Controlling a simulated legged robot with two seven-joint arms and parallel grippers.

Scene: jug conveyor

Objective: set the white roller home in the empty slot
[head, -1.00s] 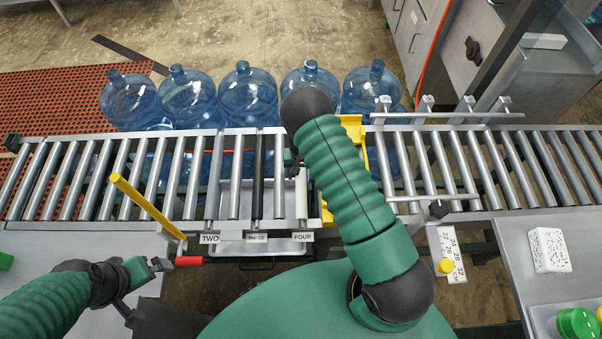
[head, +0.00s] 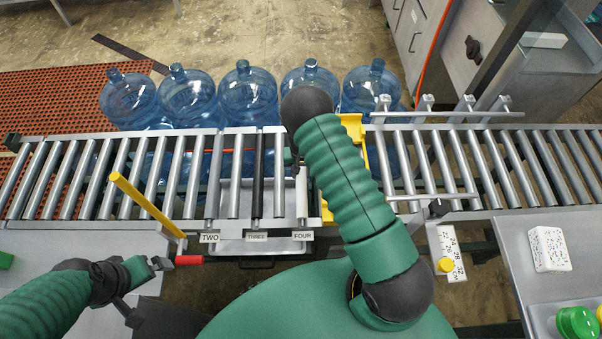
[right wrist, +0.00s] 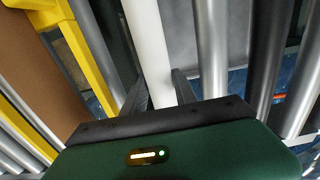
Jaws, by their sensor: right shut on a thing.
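The white roller (right wrist: 148,42) runs between the two dark fingers of my right gripper (right wrist: 158,88), which is shut on it. In the head view the white roller (head: 301,190) shows as a short pale strip above the FOUR label (head: 303,236), lined up with the neighbouring rollers. My right arm covers its far end and most of the right gripper (head: 291,157). I cannot tell whether its ends are seated in the slot. My left gripper (head: 160,264) is at the lower left beside the conveyor, away from the roller; its finger gap is unclear.
The roller conveyor (head: 90,180) spans the view, with a black roller (head: 257,180) left of the white one. A yellow bracket (head: 327,212) stands close on the right. Several blue jugs (head: 248,95) line the far side. A yellow bar (head: 145,203) slants near my left gripper.

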